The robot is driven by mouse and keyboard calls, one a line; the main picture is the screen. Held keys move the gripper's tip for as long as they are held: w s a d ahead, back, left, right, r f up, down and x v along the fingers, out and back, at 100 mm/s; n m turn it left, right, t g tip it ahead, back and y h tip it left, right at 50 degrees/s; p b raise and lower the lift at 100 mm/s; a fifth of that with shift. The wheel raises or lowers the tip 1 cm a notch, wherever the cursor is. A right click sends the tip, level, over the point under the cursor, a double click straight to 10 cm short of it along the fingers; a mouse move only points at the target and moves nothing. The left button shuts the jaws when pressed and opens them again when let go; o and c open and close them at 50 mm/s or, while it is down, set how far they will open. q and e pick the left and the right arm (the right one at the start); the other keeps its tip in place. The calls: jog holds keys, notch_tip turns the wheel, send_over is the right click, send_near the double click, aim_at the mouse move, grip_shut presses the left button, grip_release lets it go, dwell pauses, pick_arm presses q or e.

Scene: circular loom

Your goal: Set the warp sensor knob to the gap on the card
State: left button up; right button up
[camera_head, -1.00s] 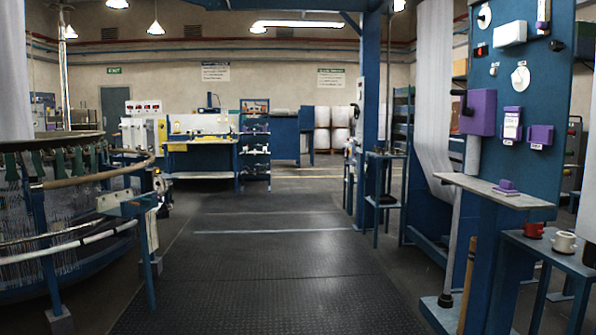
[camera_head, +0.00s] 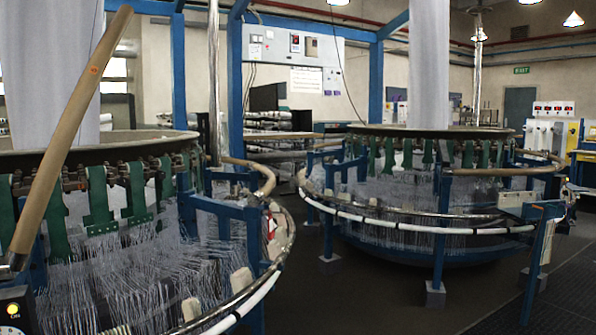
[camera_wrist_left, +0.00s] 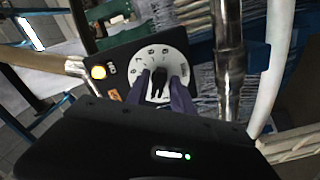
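In the left wrist view, a black knob (camera_wrist_left: 157,82) sits at the middle of a white round dial (camera_wrist_left: 163,62) with small marks that I cannot read reliably. The dial is on a dark panel (camera_wrist_left: 118,68) with a lit yellow lamp (camera_wrist_left: 98,72). My left gripper (camera_wrist_left: 160,76) has its two purple fingers on either side of the knob, with the tips apart and a gap seeming to show beside it. In the head view only the panel's edge (camera_head: 14,297) shows at bottom left. I cannot identify the card. My right gripper is not in view.
The near circular loom (camera_head: 240,300) with its white hoop rail fills the left of the head view. A second loom (camera_head: 410,225) stands behind it to the right. A tan rail (camera_head: 75,120) rises at the left.

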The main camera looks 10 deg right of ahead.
pick_arm(q)
jog(key=shift+o, duration=0.6)
jog(key=shift+r, duration=0.1)
jog(key=shift+s, duration=0.2)
jog(key=b+v, duration=0.2)
jog(key=v, duration=0.4)
jog(key=shift+s, duration=0.3)
jog(key=shift+d, duration=0.2)
dwell(1.2)
